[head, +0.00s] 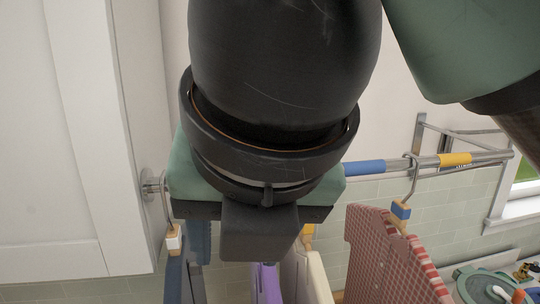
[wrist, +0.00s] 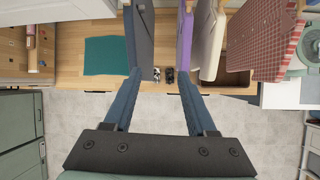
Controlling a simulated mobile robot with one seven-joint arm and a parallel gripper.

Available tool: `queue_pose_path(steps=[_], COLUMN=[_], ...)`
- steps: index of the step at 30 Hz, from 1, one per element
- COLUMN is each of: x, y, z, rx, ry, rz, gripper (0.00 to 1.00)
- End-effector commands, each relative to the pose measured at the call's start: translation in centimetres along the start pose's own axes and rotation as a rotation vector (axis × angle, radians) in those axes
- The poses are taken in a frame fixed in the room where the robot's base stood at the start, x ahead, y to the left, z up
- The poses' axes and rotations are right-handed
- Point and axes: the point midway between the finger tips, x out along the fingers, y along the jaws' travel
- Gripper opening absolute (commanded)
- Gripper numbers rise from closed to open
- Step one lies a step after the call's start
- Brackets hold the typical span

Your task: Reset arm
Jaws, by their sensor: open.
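My gripper (wrist: 159,76) is open in the wrist view, with its two long blue fingers spread apart and nothing between them. The fingers reach toward the wooden surface and the hanging cloths. In the head view my black arm fills the upper middle, in front of the rail, and hides much of what lies behind it.
A metal rail (head: 486,157) crosses the head view. A red checkered cloth (head: 385,258), a cream cloth (wrist: 213,40), a purple cloth (wrist: 184,35) and a grey cloth (wrist: 140,35) hang nearby. A teal cloth (wrist: 108,56) lies on the wooden surface (wrist: 70,60). A white cabinet (head: 50,150) stands left.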

Motion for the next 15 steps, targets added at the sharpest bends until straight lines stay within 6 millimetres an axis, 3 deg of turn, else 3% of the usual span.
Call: queue_pose_path(steps=[1, 7, 12, 15], x=[1.3, 2.2, 1.3, -0.1], y=[1.3, 6.2, 9.7, 10.1], z=[0.4, 3.6, 6.2, 7.3], rx=[0.058, 0.364, 0.744, 1.016], ry=[-0.056, -0.269, -0.404, -0.435], rz=[0.064, 0.362, 0.773, 1.083], gripper=[0.57, 0.57, 0.57, 0.57])
